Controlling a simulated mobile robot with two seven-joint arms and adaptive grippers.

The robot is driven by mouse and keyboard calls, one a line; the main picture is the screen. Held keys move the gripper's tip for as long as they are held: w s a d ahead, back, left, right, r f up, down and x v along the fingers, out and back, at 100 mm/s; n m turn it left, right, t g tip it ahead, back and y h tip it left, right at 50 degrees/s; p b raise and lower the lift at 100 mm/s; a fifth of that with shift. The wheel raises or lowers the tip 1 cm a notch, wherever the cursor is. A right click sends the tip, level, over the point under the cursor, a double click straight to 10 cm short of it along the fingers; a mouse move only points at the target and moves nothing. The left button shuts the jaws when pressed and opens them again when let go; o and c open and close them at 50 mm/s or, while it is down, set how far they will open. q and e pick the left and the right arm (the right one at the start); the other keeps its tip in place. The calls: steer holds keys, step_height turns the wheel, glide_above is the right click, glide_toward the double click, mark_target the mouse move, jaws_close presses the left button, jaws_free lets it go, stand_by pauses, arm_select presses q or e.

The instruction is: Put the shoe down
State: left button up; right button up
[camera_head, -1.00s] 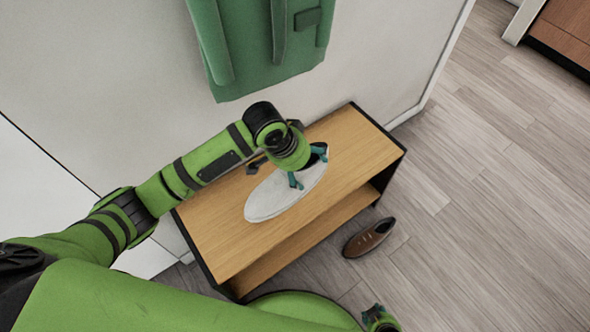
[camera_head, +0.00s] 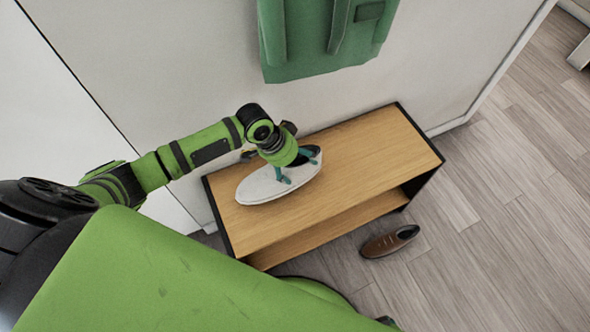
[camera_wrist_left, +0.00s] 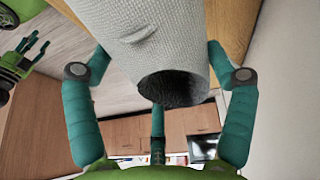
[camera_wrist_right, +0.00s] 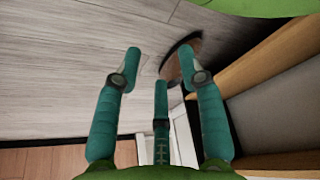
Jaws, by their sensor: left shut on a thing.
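A white-grey shoe (camera_head: 263,188) is over the left half of the wooden bench top, its opening toward the right. My left gripper (camera_head: 298,168) is shut on it around the opening end. In the left wrist view the shoe (camera_wrist_left: 150,35) sits between the fingers of that gripper (camera_wrist_left: 158,62), with its dark opening facing the camera. Whether its sole touches the bench top cannot be told. My right gripper (camera_wrist_right: 160,58) is open and empty in the right wrist view, with floor beyond it.
The wooden bench (camera_head: 370,160) has black ends, a lower shelf and free room on its right half. A brown shoe (camera_head: 390,242) lies on the floor in front. A green hanging item (camera_head: 320,40) is on the wall behind.

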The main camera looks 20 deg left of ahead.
arm_select(q)
step_height(320, 180, down, 4)
steer(key=shift+r+b, duration=0.2)
steer(key=shift+b, duration=0.2)
steer(key=shift+f, duration=0.2)
steer(key=o, duration=1.2)
steer(key=shift+o, duration=0.2)
arm_select(e)
steer(key=w, duration=0.2)
steer(key=shift+w+t, duration=0.3)
steer(key=shift+w, duration=0.05)
